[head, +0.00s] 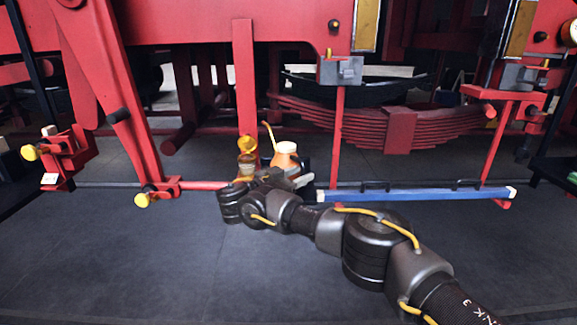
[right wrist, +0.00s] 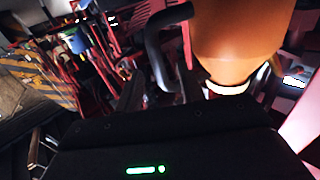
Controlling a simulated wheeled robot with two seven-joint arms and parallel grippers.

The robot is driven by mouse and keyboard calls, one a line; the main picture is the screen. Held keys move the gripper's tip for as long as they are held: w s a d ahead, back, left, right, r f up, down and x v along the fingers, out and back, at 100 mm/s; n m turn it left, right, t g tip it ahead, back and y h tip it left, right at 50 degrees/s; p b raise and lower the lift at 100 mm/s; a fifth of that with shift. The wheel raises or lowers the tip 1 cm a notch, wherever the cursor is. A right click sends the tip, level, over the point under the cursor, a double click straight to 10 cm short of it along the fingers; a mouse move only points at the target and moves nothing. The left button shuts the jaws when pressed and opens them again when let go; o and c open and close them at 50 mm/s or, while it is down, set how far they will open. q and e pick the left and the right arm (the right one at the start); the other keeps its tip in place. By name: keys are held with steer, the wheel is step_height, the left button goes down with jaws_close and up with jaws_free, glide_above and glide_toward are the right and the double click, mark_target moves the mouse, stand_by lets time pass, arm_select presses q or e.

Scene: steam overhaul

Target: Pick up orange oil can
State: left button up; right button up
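The orange oil can (head: 286,160) stands upright near the red post in the middle of the head view, with a pale top and a thin orange spout rising at its left. Its lower part is hidden behind my right gripper (head: 286,181), which is right in front of it. In the right wrist view the orange body of the can (right wrist: 240,40) is large and very close, with a white rim and a black curved handle (right wrist: 160,45) beside it. The fingers are too dark to tell whether they are open or shut on it. My left gripper is not in view.
A small amber and brown container (head: 246,160) stands just left of the can. A blue bar (head: 420,194) lies to the right. A red post (head: 245,80) rises behind, under the red locomotive frame (head: 210,25). The dark floor (head: 110,250) at front left is clear.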

steer(key=shift+a, duration=0.1)
steer(key=shift+c, duration=0.9)
jaws_close()
steer(key=shift+r, duration=0.1)
